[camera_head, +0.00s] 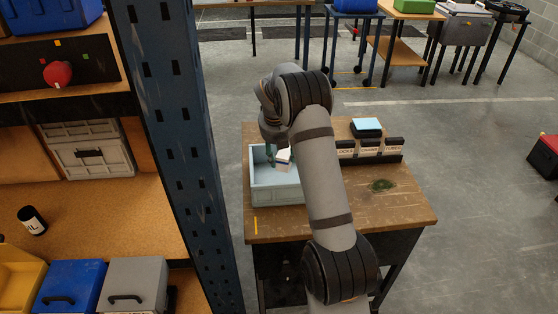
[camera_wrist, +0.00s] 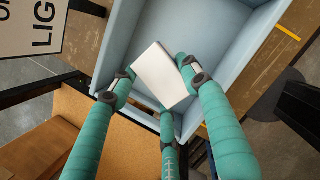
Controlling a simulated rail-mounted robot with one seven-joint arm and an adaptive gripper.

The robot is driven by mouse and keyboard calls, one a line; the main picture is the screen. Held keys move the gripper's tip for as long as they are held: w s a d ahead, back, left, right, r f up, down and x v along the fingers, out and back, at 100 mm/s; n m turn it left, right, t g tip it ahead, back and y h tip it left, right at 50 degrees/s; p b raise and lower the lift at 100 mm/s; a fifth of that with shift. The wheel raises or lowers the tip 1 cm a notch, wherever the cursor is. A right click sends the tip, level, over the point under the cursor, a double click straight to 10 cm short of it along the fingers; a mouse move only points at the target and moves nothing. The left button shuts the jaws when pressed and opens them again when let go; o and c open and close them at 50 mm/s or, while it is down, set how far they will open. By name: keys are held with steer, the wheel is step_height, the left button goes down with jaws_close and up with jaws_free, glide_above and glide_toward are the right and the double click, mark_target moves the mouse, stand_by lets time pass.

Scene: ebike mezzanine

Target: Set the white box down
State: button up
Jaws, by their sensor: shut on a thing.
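The white box (camera_wrist: 160,73) is held between the green fingers of my gripper (camera_wrist: 160,88) in the wrist view. In the head view the white box (camera_head: 284,157) shows tilted, with a dark blue band, over the light blue bin (camera_head: 276,193). My gripper (camera_head: 274,156) is shut on it, partly hidden by my arm. In the wrist view the bin's rim (camera_wrist: 110,47) surrounds much of the view behind the box. Whether the box touches the bin floor I cannot tell.
The bin stands on a wooden table (camera_head: 405,212). Behind my arm are black labelled holders (camera_head: 370,151) and a light blue-topped box (camera_head: 367,127). A dark green patch (camera_head: 382,185) lies on the table's right. A blue rack post (camera_head: 175,120) stands close on the left.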

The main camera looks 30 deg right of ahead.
mark_target(279, 165)
steer(key=shift+w+f, duration=0.35)
steer(key=shift+w, duration=0.2)
steer(key=shift+w+f+p, duration=0.1)
steer(key=shift+f+p, duration=0.3)
steer(key=shift+f, duration=1.65)
steer(key=shift+f, duration=0.6)
steer(key=o, duration=1.2)
steer(key=shift+r, duration=0.1)
